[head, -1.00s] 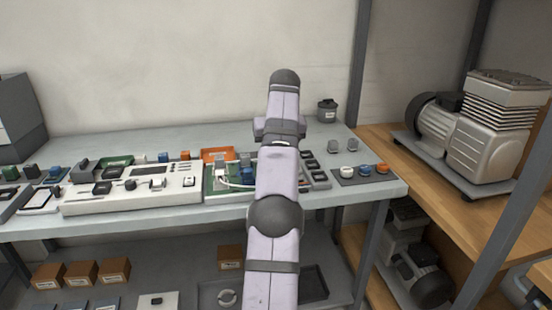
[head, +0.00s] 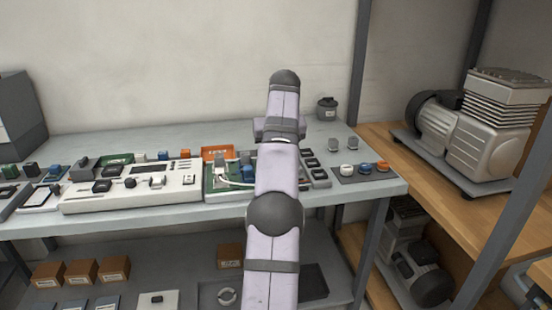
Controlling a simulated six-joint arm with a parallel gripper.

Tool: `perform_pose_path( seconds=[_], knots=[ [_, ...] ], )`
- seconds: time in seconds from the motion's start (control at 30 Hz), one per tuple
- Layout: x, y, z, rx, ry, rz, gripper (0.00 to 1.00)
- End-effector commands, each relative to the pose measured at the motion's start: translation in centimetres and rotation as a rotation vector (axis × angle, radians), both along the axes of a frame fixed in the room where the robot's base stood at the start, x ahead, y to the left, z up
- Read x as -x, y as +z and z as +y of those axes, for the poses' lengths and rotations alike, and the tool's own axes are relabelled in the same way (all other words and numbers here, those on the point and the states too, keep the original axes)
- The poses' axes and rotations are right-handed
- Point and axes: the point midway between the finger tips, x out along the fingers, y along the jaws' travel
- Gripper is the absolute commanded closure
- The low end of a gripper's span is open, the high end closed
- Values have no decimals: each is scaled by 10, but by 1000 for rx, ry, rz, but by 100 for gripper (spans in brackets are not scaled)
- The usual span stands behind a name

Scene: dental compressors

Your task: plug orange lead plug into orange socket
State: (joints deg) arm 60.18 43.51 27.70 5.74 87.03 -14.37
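My arm reaches up the middle of the head view and covers part of the bench. My gripper is hidden behind the arm, so its fingers and anything in them do not show. A green board (head: 213,186) lies left of the arm, with a white lead (head: 234,184) curving across it toward the arm. A blue block (head: 249,173) stands at the arm's left edge. An orange box (head: 217,153) is behind the board, and a small orange block (head: 185,154) is farther left. I cannot make out which orange part is the lead plug or the socket.
A white instrument panel (head: 80,205) lies left of the board. Round white, blue and orange (head: 383,167) pieces sit on a dark mat at the bench's right end. A dark jar (head: 327,109) stands behind. A compressor (head: 480,130) rests on the wooden bench at right.

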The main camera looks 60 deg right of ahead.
Motion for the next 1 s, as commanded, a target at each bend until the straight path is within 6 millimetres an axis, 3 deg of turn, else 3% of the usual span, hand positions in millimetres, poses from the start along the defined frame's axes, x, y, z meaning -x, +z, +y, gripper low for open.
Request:
perform_pose_path(
  seconds=[1.0],
  knots=[
    [0, -11, 0, 0, 0, 0, 100]
  ],
)
